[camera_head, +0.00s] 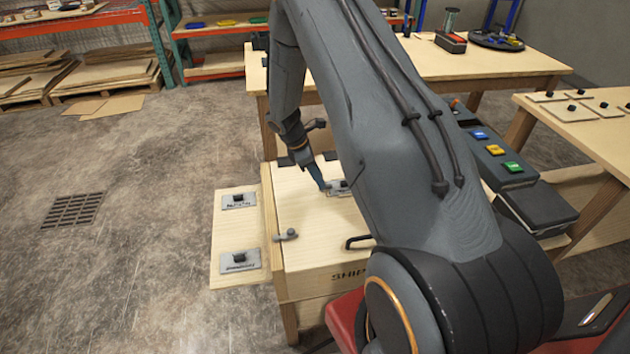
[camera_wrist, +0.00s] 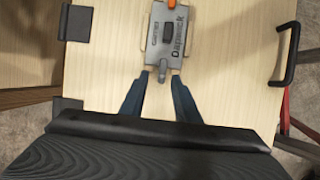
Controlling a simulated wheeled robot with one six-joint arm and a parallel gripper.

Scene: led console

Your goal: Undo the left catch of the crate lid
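The wooden crate lid (camera_head: 300,200) is closed on a crate with "SHIP" lettering on its front. The left catch (camera_head: 287,235) is a small grey lever at the lid's front left edge. I cannot make it out in the wrist view. My gripper (camera_head: 322,187) is over the lid, behind and right of that catch, beside a grey labelled device. In the wrist view the blue fingers (camera_wrist: 161,76) are apart, with the narrow lower end of the device (camera_wrist: 168,45) between or just beyond their tips. Contact cannot be told. The right catch is not visible; my arm covers that side.
A black handle (camera_head: 358,241) stands at the lid's front edge; black hinges (camera_wrist: 78,22) are at the back. A side board (camera_head: 225,230) left of the crate carries two labelled plates. A button console (camera_head: 495,150) and tables stand to the right and behind. The floor at left is free.

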